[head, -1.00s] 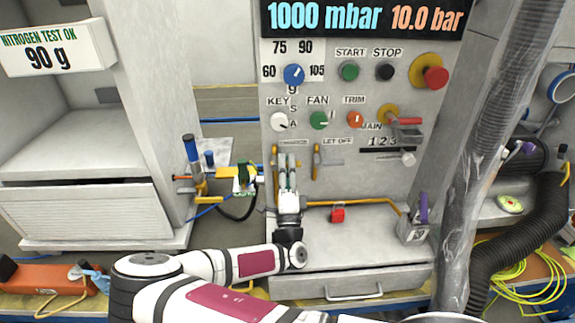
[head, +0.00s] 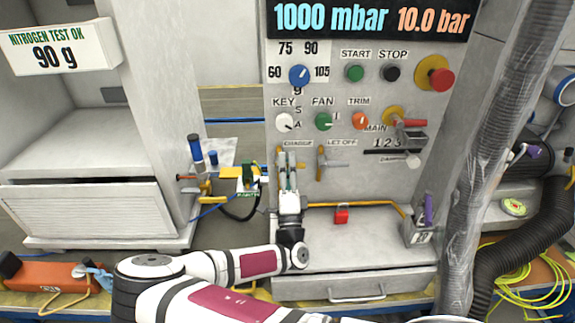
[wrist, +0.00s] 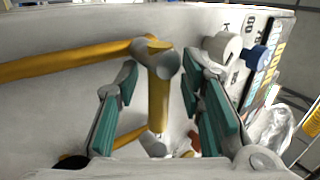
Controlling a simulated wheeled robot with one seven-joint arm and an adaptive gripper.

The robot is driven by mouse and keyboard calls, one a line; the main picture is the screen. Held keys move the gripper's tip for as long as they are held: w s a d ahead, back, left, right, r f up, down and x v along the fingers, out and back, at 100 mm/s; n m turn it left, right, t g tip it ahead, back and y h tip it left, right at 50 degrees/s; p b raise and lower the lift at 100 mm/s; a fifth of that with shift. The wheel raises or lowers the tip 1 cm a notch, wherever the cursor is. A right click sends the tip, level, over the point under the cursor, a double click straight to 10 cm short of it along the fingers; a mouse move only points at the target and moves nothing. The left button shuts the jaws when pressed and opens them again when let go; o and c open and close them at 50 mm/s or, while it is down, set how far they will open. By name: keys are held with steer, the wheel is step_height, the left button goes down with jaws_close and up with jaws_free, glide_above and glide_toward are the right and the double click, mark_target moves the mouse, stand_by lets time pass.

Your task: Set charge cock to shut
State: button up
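The charge cock is under the CHARGE label on the grey panel (head: 350,185), mostly hidden behind my gripper (head: 289,168) in the head view. In the wrist view a yellow lever (wrist: 158,100) with a grey round hub runs between the two teal finger pads of my gripper (wrist: 163,100). The fingers are open, with a gap on each side of the lever; I see no clear contact. To the right of my gripper, the let-off cock (head: 321,162) has an upright yellow lever and a grey pipe.
Above are a blue knob (head: 299,76), a white key knob (head: 284,122) and a green fan knob (head: 323,121). A red padlock-like block (head: 341,215) sits on the ledge below. A blue-handled valve (head: 196,150) stands left. A grey hose (head: 490,150) hangs right.

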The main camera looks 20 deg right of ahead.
steer(key=shift+s+d, duration=0.1)
steer(key=shift+s+f, duration=0.2)
steer(key=shift+f, duration=0.05)
steer(key=v, duration=1.1)
steer(key=shift+s, duration=0.15)
